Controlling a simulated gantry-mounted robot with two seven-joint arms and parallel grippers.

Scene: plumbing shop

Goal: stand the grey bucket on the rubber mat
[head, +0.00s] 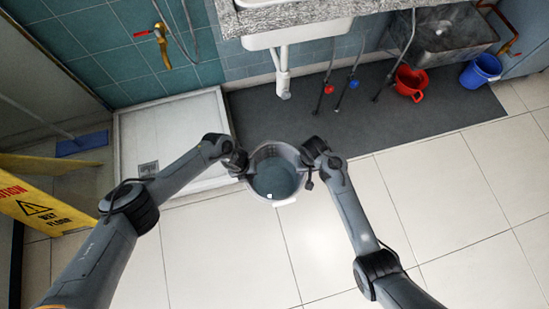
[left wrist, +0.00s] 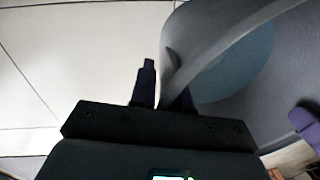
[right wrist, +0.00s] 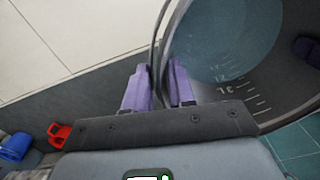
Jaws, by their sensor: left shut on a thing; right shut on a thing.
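The grey bucket (head: 272,152) hangs upright between my two grippers, at the mat's front left corner. Its inside looks blue-teal, perhaps water; the right wrist view shows scale marks on its inner wall (right wrist: 262,88). My left gripper (head: 240,163) is shut on the left side of the rim; in the left wrist view one finger shows outside the wall. My right gripper (head: 312,160) is shut on the right side, with fingers on both sides of the wall in the right wrist view (right wrist: 158,78). The dark rubber mat (head: 440,118) lies flat under the sink. The bucket's underside is hidden.
A red bucket (head: 410,82) and a blue bucket (head: 482,70) stand at the mat's right part. Hoses and a drain pipe (head: 283,75) hang above the mat's back. A shower tray (head: 180,125) lies left; a yellow sign (head: 45,208) stands further left.

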